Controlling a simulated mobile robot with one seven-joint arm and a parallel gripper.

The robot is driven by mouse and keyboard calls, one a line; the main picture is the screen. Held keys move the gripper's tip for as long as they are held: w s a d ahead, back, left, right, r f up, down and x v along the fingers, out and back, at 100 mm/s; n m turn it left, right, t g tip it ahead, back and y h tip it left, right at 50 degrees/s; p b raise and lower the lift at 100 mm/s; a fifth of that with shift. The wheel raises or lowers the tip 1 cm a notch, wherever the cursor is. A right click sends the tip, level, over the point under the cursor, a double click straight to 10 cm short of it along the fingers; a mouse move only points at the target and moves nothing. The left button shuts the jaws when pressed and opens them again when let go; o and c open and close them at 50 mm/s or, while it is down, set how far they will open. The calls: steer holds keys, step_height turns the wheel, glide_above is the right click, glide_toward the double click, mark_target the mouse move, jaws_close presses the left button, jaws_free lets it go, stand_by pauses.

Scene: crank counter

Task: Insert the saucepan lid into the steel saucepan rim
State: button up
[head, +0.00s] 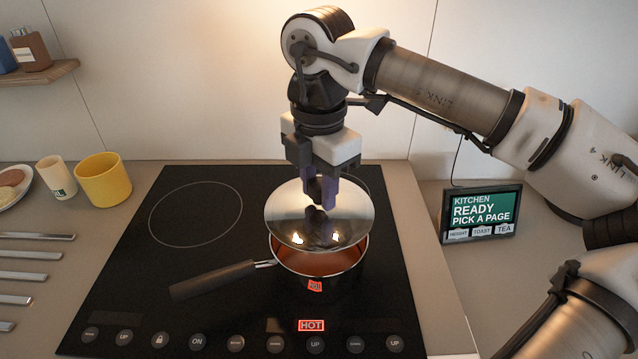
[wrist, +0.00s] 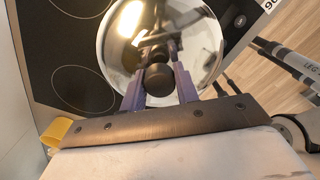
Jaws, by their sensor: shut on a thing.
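The saucepan lid (head: 283,218) is a shiny steel disc with a dark knob (wrist: 159,80). My gripper (head: 320,200) is shut on the knob and holds the lid over the saucepan. The steel saucepan (head: 318,271) stands on the cooktop with its dark handle (head: 212,280) pointing to the lower left. Its inside shows orange-brown below the lid. In the head view the lid looks tilted and covers the pan's far rim; its near rim shows. In the wrist view the lid (wrist: 112,50) hides the pan. I cannot tell whether lid and rim touch.
The black cooktop (head: 150,270) shows a red HOT sign (head: 311,325) at its front. A yellow mug (head: 104,181) and a white cup (head: 57,178) stand at the left. Several metal utensils (head: 35,254) lie on the left counter. A display (head: 482,214) stands at the right.

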mark_target(318, 207)
steer(key=shift+f+b, duration=0.1)
steer(key=shift+b, duration=0.2)
step_height(318, 207, down, 4)
steer(key=b, duration=0.4)
steer(key=shift+f+b, duration=0.85)
steer(key=shift+b, duration=0.2)
stand_by(0.9)
steer(key=o, duration=1)
